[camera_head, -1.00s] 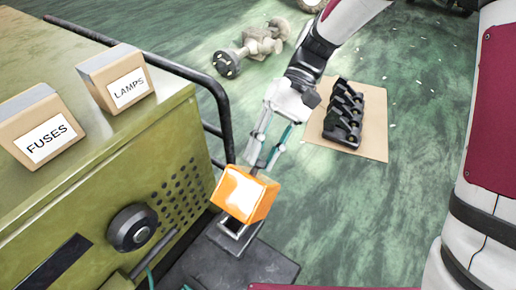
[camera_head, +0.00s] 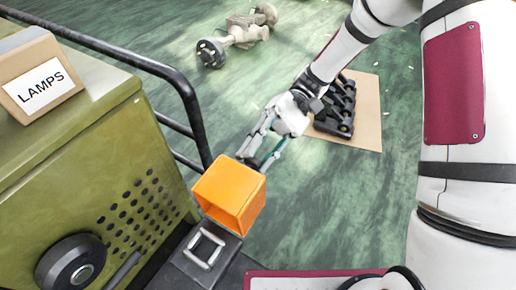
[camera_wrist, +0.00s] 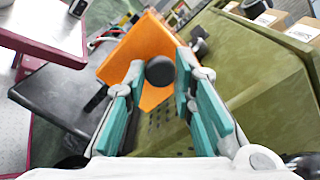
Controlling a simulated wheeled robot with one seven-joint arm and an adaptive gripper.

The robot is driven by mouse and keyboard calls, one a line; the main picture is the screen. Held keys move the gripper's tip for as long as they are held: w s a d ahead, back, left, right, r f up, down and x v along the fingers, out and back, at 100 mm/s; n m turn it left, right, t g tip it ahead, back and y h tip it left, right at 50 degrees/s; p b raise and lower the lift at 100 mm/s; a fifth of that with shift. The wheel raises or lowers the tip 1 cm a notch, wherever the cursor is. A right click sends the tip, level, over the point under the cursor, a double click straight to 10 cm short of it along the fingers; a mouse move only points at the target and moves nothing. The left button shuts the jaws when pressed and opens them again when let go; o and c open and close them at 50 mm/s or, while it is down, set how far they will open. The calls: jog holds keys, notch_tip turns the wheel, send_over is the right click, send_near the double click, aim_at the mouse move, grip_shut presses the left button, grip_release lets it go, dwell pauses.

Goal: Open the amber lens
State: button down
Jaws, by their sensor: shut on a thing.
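The amber lens (camera_head: 226,188) is an orange box-shaped cover, tilted, with its hollow open side toward the head camera. It stands above a metal frame (camera_head: 204,250) on a dark block beside the green cabinet. In the wrist view the lens (camera_wrist: 150,45) shows as an orange panel with a dark round knob (camera_wrist: 160,71) in front of it. My gripper (camera_head: 260,163) is at the lens's far upper side. In the wrist view my gripper (camera_wrist: 160,84) has its teal-padded fingers on both sides of the knob, shut on it. The exact finger contact is partly hidden.
The green cabinet (camera_head: 75,180) with a large dark dial (camera_head: 70,263) and a black rail (camera_head: 150,70) stands at left. A LAMPS box (camera_head: 40,80) sits on top. A black engine-like part (camera_head: 338,108) lies on cardboard to the right. Open floor lies between.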

jog(key=shift+w, duration=0.1)
dwell(0.3)
jog(key=c, duration=1.3)
grip_release()
jog(key=shift+c, duration=0.2)
jog(key=v, duration=1.2)
jog(key=shift+f, duration=0.1)
jog(key=s+d+r+m+t+h, duration=0.1)
jog(key=s+d+r+t+h, duration=0.3)
jog(key=s+t, duration=0.4)
jog(key=s+d+r+m+t+h, duration=0.2)
jog(key=s+d+r+t+h, duration=0.2)
jog(key=s+d+r+t, duration=0.3)
jog(key=s+d+t, duration=0.1)
jog(key=d+t, duration=0.1)
jog(key=t, duration=0.3)
jog(key=shift+d+r+h, duration=0.25)
jog(key=shift+d+h, duration=0.1)
jog(key=shift+h, duration=0.05)
